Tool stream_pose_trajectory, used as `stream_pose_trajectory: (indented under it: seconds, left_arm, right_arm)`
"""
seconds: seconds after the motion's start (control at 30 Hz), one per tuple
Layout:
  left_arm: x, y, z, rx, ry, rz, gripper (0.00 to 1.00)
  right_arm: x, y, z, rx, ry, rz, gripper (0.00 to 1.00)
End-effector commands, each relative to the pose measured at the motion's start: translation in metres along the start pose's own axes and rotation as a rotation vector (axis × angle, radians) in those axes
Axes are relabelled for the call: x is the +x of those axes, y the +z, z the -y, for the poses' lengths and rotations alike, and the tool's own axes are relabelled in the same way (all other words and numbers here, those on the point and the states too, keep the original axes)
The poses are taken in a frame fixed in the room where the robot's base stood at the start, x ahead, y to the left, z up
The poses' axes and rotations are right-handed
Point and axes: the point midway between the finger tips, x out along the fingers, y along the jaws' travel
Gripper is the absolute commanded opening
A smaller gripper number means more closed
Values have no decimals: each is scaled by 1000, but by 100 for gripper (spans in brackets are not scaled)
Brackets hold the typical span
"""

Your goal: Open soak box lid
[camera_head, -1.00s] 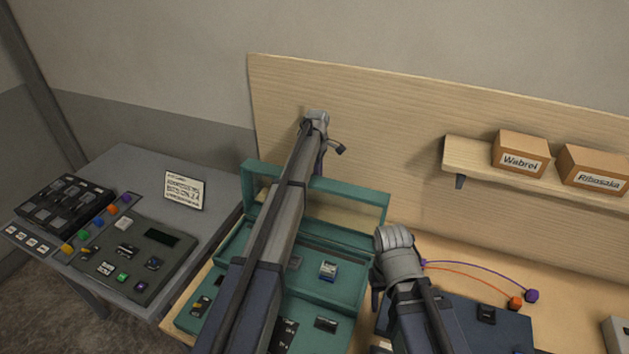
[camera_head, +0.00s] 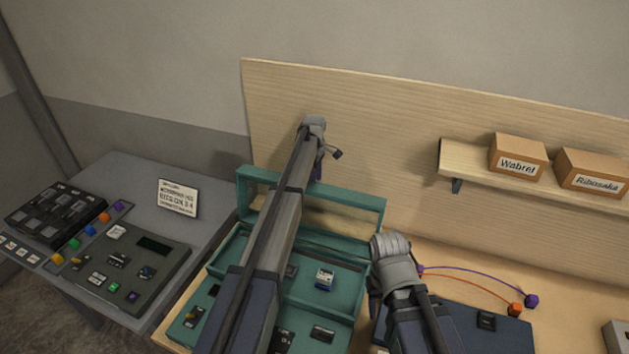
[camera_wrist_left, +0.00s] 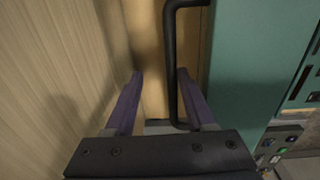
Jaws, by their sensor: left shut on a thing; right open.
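The teal soak box (camera_head: 349,309) stands on the bench in the head view, with small parts inside. Its lid, a teal frame with a pale middle (camera_head: 345,195), stands raised at the back of the box. My left arm crosses over the box, with its gripper (camera_head: 319,164) behind the lid, mostly hidden. In the left wrist view, my left gripper's purple fingers (camera_wrist_left: 160,75) are at a black bar handle (camera_wrist_left: 171,65) beside the teal panel (camera_wrist_left: 245,60); the gripper is shut on that handle. My right gripper (camera_head: 376,300) is open at the box's right side, fingertips mostly hidden.
A grey side table (camera_head: 215,190) at left holds a console (camera_head: 140,265), a dark tray (camera_head: 55,213) and a sign (camera_head: 178,198). A wooden backboard (camera_head: 400,140) rises behind the lid. A shelf (camera_head: 465,165) with two cartons and orange and purple cables are at right.

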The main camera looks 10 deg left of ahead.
Motion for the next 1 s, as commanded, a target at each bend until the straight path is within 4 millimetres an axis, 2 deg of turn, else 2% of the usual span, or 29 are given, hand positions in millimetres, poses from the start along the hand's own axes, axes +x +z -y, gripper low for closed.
stream_pose_trajectory:
  seconds: [0.1,0.63,0.77,1.0]
  left_arm:
    - [0,0,-3,1,8,-1,46]
    - [-4,0,0,0,6,-2,46]
    - [-13,0,0,0,5,-2,46]
    - [-42,0,0,0,5,-1,46]
  right_arm:
    - [0,0,0,0,0,0,50]
    - [-4,0,0,0,0,0,50]
    - [-13,1,-1,2,0,0,50]
    - [-41,3,-4,9,-1,1,50]
